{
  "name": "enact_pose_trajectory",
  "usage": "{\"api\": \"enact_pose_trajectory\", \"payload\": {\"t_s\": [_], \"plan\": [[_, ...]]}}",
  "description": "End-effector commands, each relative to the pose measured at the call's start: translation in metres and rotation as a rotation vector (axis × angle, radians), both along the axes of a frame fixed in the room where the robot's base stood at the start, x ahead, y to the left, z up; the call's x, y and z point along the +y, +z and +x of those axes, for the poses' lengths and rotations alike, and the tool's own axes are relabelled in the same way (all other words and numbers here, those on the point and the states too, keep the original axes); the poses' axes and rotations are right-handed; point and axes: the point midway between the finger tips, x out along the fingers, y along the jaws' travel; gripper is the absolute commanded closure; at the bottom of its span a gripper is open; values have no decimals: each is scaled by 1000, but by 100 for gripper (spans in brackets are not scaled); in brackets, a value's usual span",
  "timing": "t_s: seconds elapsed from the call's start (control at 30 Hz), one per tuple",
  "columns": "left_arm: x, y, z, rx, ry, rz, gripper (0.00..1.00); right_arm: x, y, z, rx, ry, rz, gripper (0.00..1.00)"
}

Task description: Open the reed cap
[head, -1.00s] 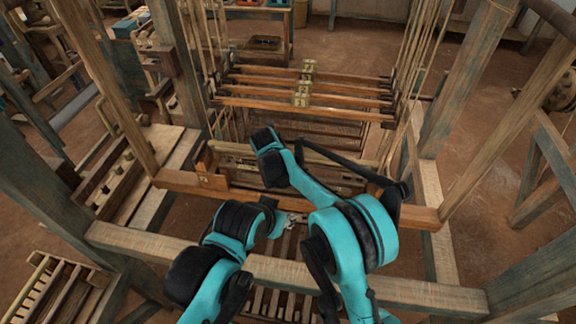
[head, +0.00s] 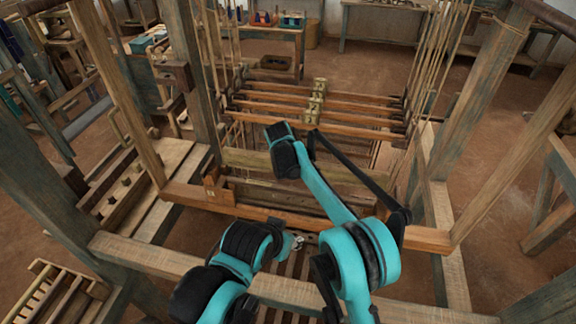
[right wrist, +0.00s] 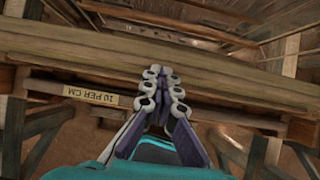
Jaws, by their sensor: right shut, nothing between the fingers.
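The reed cap appears to be the long pale wooden bar (head: 245,159) across the loom's middle in the head view. It fills the upper part of the right wrist view as a wide weathered beam (right wrist: 75,64). My right gripper (right wrist: 160,72) is shut and empty, its tips overlapping the beam's near face in that view; I cannot tell whether they touch it. In the head view the right hand is hidden behind its own wrist. My left gripper (head: 298,239) shows only as small grey tips above the front beam; its jaws are too small to read.
A label reading "10 PER CM" (right wrist: 86,95) sits on the wood below the beam. The orange-brown front bar (head: 240,210) and thick frame beam (head: 140,252) cross nearer me. Heddle shafts (head: 270,107) hang behind, with cords and uprights on both sides.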

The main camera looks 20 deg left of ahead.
Motion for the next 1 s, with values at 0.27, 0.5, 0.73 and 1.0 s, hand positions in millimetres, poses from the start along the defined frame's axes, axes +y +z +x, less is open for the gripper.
{"api": "enact_pose_trajectory", "payload": {"t_s": [0.27, 0.5, 0.73, 1.0], "plan": [[0, -4, 0, 0, 0, 0, 59, -1, -1, 2, -4, -1, 1, 100], [0, -4, 0, 0, 0, 0, 59, -1, -1, 3, -6, -2, 1, 100], [0, -4, 0, 0, 0, 0, 59, -2, -1, 4, -7, -2, 2, 100], [0, -4, 0, 0, 0, 0, 59, -3, 11, -4, -7, -2, 2, 100]]}}
